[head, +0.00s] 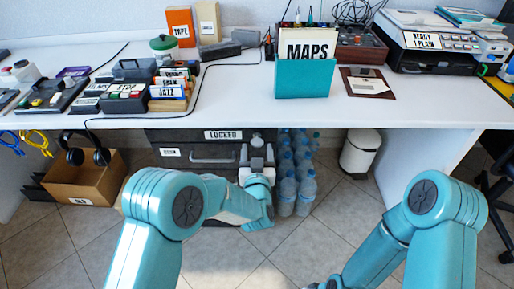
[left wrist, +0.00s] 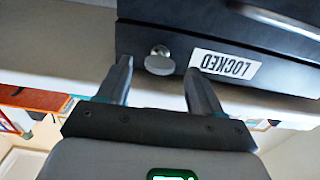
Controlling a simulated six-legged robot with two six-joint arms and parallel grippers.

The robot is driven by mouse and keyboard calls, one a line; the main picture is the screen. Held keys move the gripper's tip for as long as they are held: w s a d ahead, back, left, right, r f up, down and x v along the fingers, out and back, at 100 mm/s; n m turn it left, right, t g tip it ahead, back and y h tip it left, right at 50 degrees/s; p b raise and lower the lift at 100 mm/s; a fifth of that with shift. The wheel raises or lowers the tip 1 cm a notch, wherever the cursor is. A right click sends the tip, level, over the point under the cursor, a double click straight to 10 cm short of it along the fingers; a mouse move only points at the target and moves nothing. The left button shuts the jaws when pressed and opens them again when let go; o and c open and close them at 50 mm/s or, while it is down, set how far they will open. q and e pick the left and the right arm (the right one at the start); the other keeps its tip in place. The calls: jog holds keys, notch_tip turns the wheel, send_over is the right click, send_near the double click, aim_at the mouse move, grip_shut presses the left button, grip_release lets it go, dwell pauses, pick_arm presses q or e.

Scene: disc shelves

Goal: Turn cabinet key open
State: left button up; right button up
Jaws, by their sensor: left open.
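The dark cabinet (head: 196,158) stands under the desk, with a white LOCKED label (head: 223,135) near its top. In the left wrist view, the cabinet (left wrist: 215,30) and label (left wrist: 224,66) appear upside down. A small grey key (left wrist: 160,64) with a rounded head sits in the cabinet front beside the label. My left gripper (left wrist: 158,66) is open, its two fingertips on either side of the key head with gaps showing; I cannot see contact. In the head view my left gripper (head: 257,143) covers the key. My right arm shows at the right, its gripper out of frame.
Several water bottles (head: 297,175) stand just right of the cabinet, and a white bin (head: 361,153) is farther right. A cardboard box (head: 84,187) with headphones is at the left. The desk top (head: 235,95) overhangs the cabinet.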

aim_at(257, 142)
pick_arm(q)
jog(key=shift+w, duration=1.3)
pick_arm(e)
jog(key=shift+f, duration=0.2)
